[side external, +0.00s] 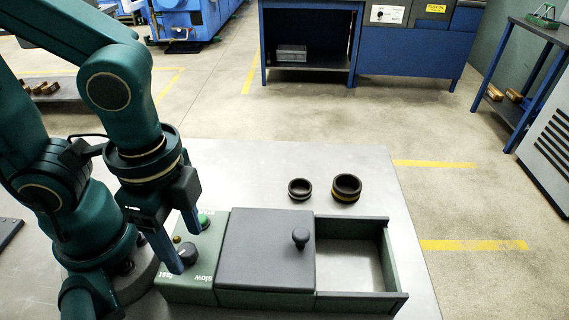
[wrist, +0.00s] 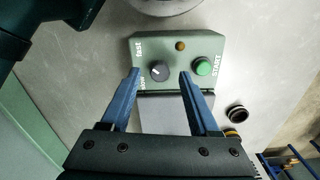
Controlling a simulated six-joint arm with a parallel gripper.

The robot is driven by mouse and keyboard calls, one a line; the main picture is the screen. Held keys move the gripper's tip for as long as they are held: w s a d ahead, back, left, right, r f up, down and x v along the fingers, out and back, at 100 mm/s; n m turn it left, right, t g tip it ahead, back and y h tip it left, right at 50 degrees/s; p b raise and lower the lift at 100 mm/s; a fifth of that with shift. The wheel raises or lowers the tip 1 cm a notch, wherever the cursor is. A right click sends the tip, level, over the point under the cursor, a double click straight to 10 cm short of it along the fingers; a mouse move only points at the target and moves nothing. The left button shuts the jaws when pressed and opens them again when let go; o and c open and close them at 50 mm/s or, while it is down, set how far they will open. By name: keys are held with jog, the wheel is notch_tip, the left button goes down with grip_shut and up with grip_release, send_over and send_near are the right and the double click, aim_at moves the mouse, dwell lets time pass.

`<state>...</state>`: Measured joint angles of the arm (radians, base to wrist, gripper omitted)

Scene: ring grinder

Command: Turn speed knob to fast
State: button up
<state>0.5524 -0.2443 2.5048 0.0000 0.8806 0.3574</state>
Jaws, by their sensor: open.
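The dark speed knob (side external: 185,254) sits on the green control panel (side external: 209,247) of the grinder, between the "fast" and "slow" labels at the panel's front edge. In the wrist view the knob (wrist: 159,71) shows a small light mark, but its exact setting is hard to tell. My gripper (side external: 183,254) is open, with its blue fingers pointing down at the panel. In the wrist view the gripper (wrist: 159,74) has one finger on each side of the knob, with gaps beside it. Contact with the knob is not visible.
A green START button (side external: 204,221) and a small amber light (side external: 177,239) are near the knob. The grinder's grey lid (side external: 262,250) has an upright handle, with an open tray (side external: 388,262) right of it. Two dark rings (side external: 299,188) (side external: 346,187) lie behind on the table.

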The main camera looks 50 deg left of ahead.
aim_at(189, 244)
jog(key=shift+r, duration=1.9)
jog(key=shift+a, duration=0.1)
jog(key=shift+w+a+r+n, duration=0.15)
jog(key=shift+w+a+n, duration=0.05)
jog(key=shift+w+n, duration=0.15)
jog(key=w+a+r+n+t, duration=0.3)
jog(key=w+a+n+t, duration=0.2)
jog(key=n, duration=0.4)
jog(key=shift+w+a+r+n+t, duration=0.2)
jog(key=shift+w+a+n+t, duration=0.1)
jog(key=shift+w+a+n, duration=0.15)
